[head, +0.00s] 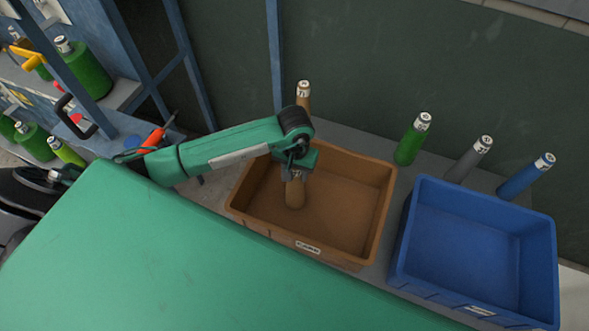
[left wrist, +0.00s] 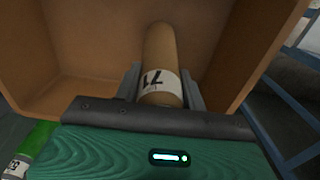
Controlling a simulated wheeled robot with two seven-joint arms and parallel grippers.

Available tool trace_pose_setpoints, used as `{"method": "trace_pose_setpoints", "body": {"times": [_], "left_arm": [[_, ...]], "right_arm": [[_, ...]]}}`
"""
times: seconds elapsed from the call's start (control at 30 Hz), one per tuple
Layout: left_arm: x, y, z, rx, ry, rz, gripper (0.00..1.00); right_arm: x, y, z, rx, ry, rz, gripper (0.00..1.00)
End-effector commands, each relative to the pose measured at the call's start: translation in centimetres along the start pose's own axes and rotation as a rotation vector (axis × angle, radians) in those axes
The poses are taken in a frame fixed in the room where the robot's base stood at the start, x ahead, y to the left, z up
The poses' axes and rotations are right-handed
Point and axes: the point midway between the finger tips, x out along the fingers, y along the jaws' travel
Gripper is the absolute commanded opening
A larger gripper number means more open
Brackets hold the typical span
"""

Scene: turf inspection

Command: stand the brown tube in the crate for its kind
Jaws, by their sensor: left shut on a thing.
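A brown tube (head: 295,193) is upright inside the brown crate (head: 375,222). My left gripper (head: 296,175) is shut on its upper end. In the left wrist view the tube (left wrist: 160,52), with a white label near its top, is between the two fingers (left wrist: 160,90), and the crate's wall (left wrist: 70,45) surrounds it. The tube's lower end is at or close to the crate floor; I cannot tell whether it touches. My right gripper is not in view.
A blue crate (head: 478,290), empty, stands to the right. Behind the crates stand another brown tube (head: 304,103), a green tube (head: 409,145), a grey tube (head: 468,162) and a blue tube (head: 522,180). A shelf with green cylinders (head: 82,70) is at the left.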

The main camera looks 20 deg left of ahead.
Motion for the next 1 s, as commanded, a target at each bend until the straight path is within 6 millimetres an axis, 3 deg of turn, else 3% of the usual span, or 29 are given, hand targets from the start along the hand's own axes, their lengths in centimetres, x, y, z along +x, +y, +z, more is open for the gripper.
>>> {"method": "trace_pose_setpoints", "body": {"times": [0.33, 0.37, 0.47, 0.87, 1.0], "left_arm": [[0.4, -0.1, -0.1, 0.000, 0.001, -0.001, 0.08], [0.3, -0.1, 0.0, 0.000, 0.001, -0.001, 0.43], [0.2, -0.1, 0.0, 0.000, 0.001, -0.001, 0.63], [-0.3, 0.0, 0.0, -0.001, 0.000, 0.000, 0.63], [-2.8, -0.1, -0.2, 0.001, 0.006, -0.003, 0.63]], "right_arm": [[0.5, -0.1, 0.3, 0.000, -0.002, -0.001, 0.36], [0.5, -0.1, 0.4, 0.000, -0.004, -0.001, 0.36], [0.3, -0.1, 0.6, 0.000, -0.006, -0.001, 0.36], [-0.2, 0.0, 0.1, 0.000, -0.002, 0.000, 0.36], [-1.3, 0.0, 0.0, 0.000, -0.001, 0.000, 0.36]]}}
